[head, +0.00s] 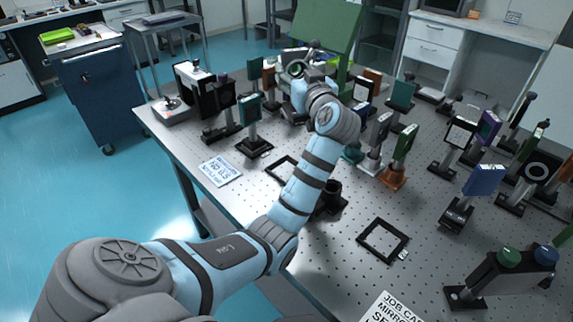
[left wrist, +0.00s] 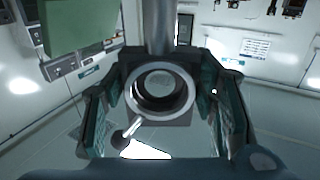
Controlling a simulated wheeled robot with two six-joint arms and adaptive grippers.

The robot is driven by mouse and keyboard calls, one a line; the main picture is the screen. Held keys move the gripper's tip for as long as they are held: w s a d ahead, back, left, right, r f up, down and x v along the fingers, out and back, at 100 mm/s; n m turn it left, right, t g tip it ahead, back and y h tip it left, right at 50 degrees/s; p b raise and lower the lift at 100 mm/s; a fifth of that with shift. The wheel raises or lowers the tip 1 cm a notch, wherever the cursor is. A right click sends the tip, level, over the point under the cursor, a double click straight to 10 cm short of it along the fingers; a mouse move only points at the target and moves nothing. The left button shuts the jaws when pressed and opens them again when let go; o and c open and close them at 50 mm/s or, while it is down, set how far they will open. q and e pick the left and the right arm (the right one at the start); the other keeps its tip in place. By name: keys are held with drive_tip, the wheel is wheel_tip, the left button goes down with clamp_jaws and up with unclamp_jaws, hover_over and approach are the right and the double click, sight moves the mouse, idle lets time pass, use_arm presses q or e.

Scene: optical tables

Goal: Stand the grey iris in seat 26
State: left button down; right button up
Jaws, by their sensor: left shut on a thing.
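The grey iris shows in the left wrist view as a ring (left wrist: 132,92) with a dark bore, a small lever at lower left and a post running up the picture. My left gripper (left wrist: 162,90) is shut on it, with a finger on each side. In the head view my left gripper (head: 300,82) is at the far part of the optical table, with the iris ring (head: 290,69) at its end, above the surface. Two black square frames, one at the front (head: 383,240) and one left of my arm (head: 281,168), lie empty on the table. I cannot read a seat number on them. My right gripper is not in view.
Several post-mounted optics crowd the perforated table (head: 240,195), including a teal plate (head: 250,105), an orange-based mount (head: 394,176) and a blue plate (head: 484,180). A black holder (head: 330,196) stands beside my forearm. A sign (head: 221,170) lies near the left edge. A green panel (head: 328,25) rises behind.

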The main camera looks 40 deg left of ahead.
use_arm(q)
drive_tip(key=s+d+r+n+g+y, duration=0.25)
drive_tip(key=s+r+n+g, duration=0.25)
drive_tip(key=r+g, duration=0.25)
wheel_tip(320, 180, down, 21)
drive_tip(key=b, duration=0.4)
drive_tip(key=shift+a+r+b, duration=0.2)
drive_tip(key=shift+a+b, duration=0.05)
drive_tip(key=shift+b, duration=0.1)
drive_tip(key=c, duration=0.7)
unclamp_jaws()
drive_tip(key=shift+s, duration=0.1)
